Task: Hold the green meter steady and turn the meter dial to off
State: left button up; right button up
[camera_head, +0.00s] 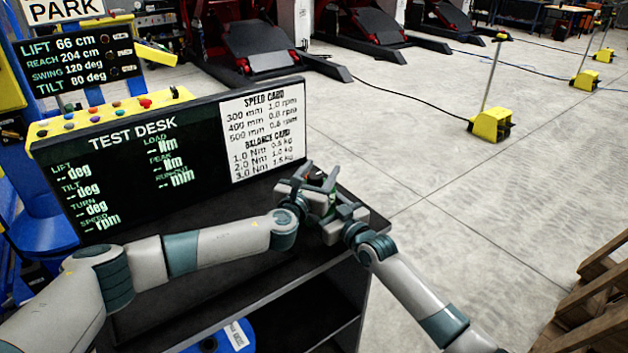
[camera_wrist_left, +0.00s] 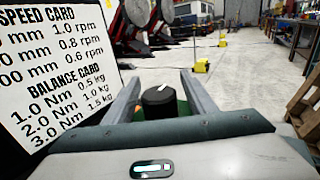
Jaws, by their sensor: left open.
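The green meter (camera_wrist_left: 183,109) is mostly hidden between my two grippers at the right end of the dark desk; a little green shows in the head view. Its black round dial (camera_wrist_left: 159,102) has a white pointer mark on top, slanting away and to the right in the left wrist view. The dial also shows small and dark in the head view (camera_head: 316,177). My left gripper (camera_head: 319,178) is open, with one finger on each side of the dial and visible gaps. My right gripper (camera_head: 340,218) is at the meter's near side; its fingers are too hidden to judge.
A black test desk board (camera_head: 130,165) with a white speed and balance card (camera_head: 262,125) stands left of and behind the meter. A shelf with a blue reel (camera_head: 235,338) is below. Wooden pallets (camera_head: 590,300) stand at the right.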

aim_at(310, 181)
pick_arm(q)
jog(key=v, duration=1.1)
jog(key=shift+s, duration=0.4)
jog(key=shift+w+a, duration=0.1)
jog(key=shift+w+a+r+n, duration=0.2)
jog(key=shift+w+n, duration=0.1)
jog(key=shift+w, duration=0.15)
jog(key=w+a+r+n+g+h, duration=0.3)
jog(key=w+a+n+g+h, duration=0.35)
jog(key=w+a+n, duration=0.4)
jog(key=s+d+f+n+g+h, duration=0.3)
jog(key=s+d+n+g+h, duration=0.1)
jog(key=n, duration=1)
jog(key=shift+s+d+g, duration=0.85)
jog(key=shift+s+d, duration=0.05)
jog(key=shift+d, duration=0.15)
